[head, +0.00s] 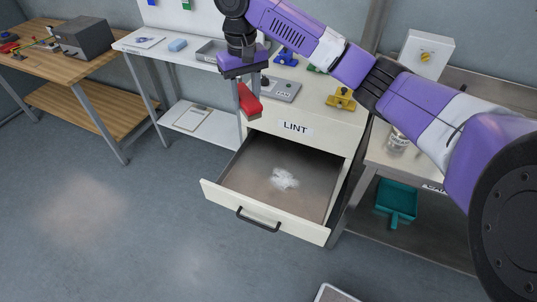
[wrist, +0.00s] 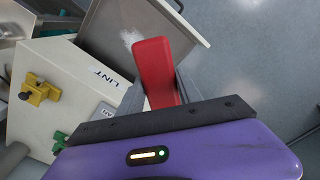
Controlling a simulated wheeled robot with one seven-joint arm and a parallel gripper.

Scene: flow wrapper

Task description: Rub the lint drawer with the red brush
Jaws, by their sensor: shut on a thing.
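The lint drawer (head: 235,205) is pulled open from the cream cabinet under the LINT label. A white patch of lint (head: 284,179) lies on its brown floor, and dust covers parts of the floor. My gripper (head: 248,105) is shut on the red brush (head: 250,101) and holds it above the back left of the drawer, near the cabinet top's front edge. In the wrist view the red brush (wrist: 156,72) sticks out from between the fingers, with the open drawer (wrist: 190,20) beyond it. The brush's underside is hidden.
A yellow clamp-like part (head: 341,98) and a grey scale-like plate (head: 283,89) sit on the cabinet top. A teal dustpan (head: 397,202) lies on the shelf at right. A wooden bench (head: 50,65) stands at left.

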